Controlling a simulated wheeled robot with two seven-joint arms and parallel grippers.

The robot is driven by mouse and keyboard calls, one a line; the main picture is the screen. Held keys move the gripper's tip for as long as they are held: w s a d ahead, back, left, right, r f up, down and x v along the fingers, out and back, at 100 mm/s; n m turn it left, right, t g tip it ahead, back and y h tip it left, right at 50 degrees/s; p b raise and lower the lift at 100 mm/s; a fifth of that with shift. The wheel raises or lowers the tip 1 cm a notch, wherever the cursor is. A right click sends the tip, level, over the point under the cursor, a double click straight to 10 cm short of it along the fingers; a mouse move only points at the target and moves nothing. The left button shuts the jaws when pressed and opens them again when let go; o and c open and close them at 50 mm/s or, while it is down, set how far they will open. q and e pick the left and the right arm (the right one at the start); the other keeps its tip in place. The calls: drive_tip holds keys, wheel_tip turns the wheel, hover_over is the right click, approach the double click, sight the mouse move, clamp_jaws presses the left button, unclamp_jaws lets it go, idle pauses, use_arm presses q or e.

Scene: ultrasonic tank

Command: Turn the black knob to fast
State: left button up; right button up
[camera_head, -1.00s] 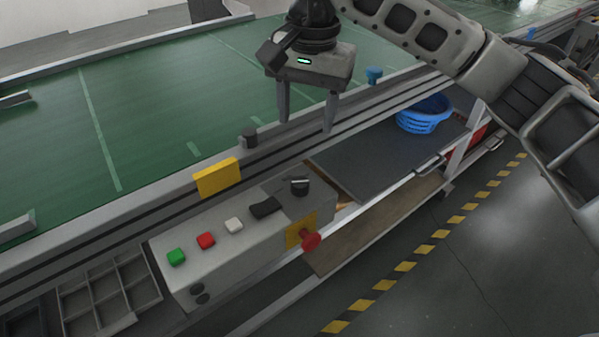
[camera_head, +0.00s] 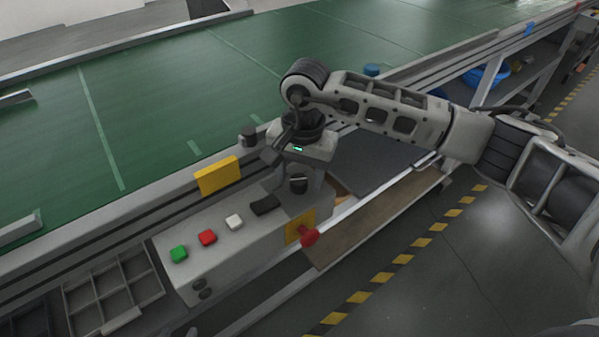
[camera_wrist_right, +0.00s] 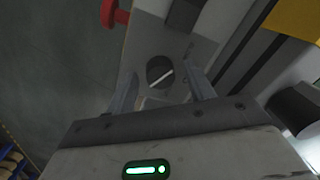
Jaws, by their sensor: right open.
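The black knob (camera_head: 298,186) is round with a white pointer line and sits on top of the grey control box (camera_head: 218,262), near its right end. It also shows in the right wrist view (camera_wrist_right: 158,68), where the pointer line runs diagonally. Speed markings are not legible. My right gripper (camera_head: 299,181) is open and points down over the knob. In the right wrist view the fingers (camera_wrist_right: 162,86) stand one on each side of the knob, with gaps; I cannot tell their exact height. My left gripper is not in view.
Green (camera_head: 179,253), red (camera_head: 208,237) and white (camera_head: 234,222) buttons and a black switch (camera_head: 265,205) line the box top. A red mushroom button (camera_head: 309,236) juts from its side. A yellow block (camera_head: 218,176) stands on the rail by the green conveyor (camera_head: 150,110).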

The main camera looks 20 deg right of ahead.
drive_tip(key=c, duration=1)
drive_tip(key=shift+o, duration=0.2)
